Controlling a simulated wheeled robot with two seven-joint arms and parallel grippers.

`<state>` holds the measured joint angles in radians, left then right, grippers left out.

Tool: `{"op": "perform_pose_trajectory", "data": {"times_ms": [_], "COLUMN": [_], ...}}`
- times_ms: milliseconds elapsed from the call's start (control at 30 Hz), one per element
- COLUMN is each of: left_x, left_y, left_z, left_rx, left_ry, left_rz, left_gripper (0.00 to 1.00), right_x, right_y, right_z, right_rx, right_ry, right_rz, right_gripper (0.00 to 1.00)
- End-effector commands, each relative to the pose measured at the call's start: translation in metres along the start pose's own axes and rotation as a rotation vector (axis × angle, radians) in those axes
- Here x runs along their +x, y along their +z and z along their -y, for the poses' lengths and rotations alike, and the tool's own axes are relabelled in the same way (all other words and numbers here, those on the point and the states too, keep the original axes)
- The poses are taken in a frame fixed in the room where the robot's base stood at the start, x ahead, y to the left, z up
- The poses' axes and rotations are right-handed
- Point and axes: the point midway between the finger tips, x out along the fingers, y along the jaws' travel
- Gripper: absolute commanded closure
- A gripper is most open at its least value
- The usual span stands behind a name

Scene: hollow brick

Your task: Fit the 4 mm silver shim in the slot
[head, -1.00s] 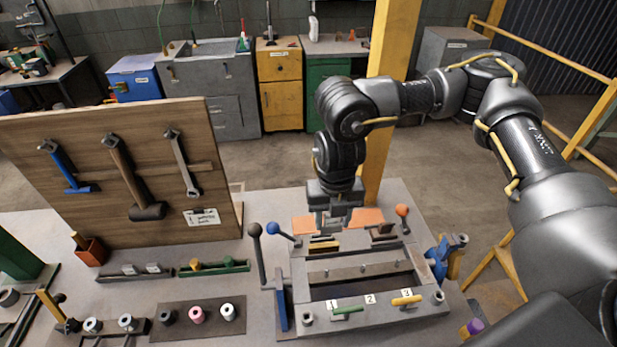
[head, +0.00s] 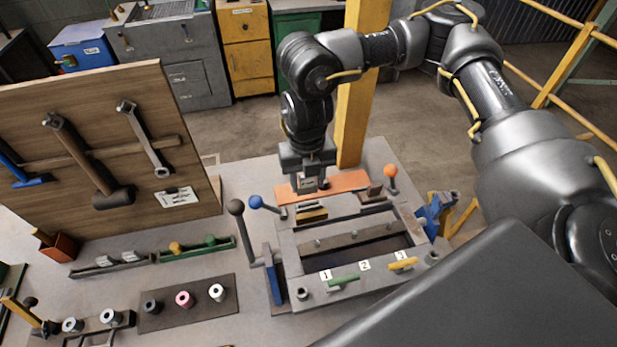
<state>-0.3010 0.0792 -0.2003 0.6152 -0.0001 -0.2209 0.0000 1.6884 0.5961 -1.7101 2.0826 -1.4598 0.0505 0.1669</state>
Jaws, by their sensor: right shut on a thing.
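My right gripper (head: 311,186) points down over the back of the grey fixture (head: 290,245), in front of the orange strip (head: 347,181). It is shut on a small thin piece, which seems to be the silver shim; the fingers largely hide it and its thickness cannot be read. A light thin edge shows just below the fingertips. The fixture has a long dark slot-like opening (head: 372,249) in its middle, behind labels 1, 2 and 3. A gold-coloured block (head: 311,215) and a dark brown block (head: 371,194) sit at its back. My left gripper is out of view.
Blue-knobbed (head: 254,201) and black-knobbed (head: 236,207) levers rise left of the fixture; an orange-knobbed lever (head: 390,171) stands at its back right. A tool board (head: 95,150) stands at left. A dark tray (head: 160,318) with spools lies front left. A yellow post (head: 357,120) stands behind.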

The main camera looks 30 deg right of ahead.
Motion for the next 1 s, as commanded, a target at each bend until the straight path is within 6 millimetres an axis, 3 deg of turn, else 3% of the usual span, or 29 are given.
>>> {"op": "perform_pose_trajectory", "data": {"times_ms": [100,267,500,1000], "left_x": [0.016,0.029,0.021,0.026], "left_y": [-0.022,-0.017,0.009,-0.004], "left_z": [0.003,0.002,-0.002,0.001], "left_rx": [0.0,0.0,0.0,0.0], "left_ry": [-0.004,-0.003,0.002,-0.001], "left_rz": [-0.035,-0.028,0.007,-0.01], "left_gripper": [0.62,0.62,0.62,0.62], "right_x": [0.017,0.033,0.026,0.032], "right_y": [0.0,0.0,0.0,0.001], "right_z": [0.0,0.0,0.0,0.0], "right_rx": [-0.001,0.0,-0.001,-0.001], "right_ry": [0.0,0.0,0.001,0.001], "right_rz": [0.0,0.0,0.001,0.002], "right_gripper": [0.78,0.78,0.78,0.78]}}
